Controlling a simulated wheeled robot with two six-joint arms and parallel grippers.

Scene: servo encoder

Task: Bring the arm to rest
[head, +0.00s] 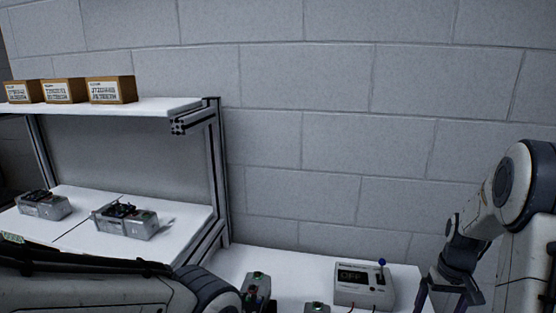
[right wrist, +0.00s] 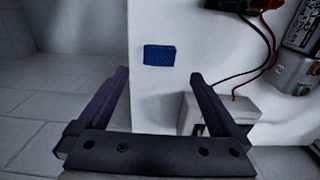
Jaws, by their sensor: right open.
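My right arm stands at the right edge of the head view, with its gripper (head: 450,293) pointing down beside the white table's right end. The right gripper also shows in the right wrist view (right wrist: 160,88), its two dark fingers spread apart with nothing between them. My left arm crosses the lower left of the head view; its gripper is out of view. A light grey box (head: 363,288) with a display reading OFF and a blue-knobbed lever (head: 382,265) stands on the table, left of the right gripper and apart from it.
Metal devices (head: 256,290) stand at the table's front. A shelf rack (head: 216,170) at the left holds brown boxes (head: 110,90) above and metal units (head: 125,220) below. A flat blue patch (right wrist: 159,55) lies on the white surface near red and black wires (right wrist: 270,50). A block wall is behind.

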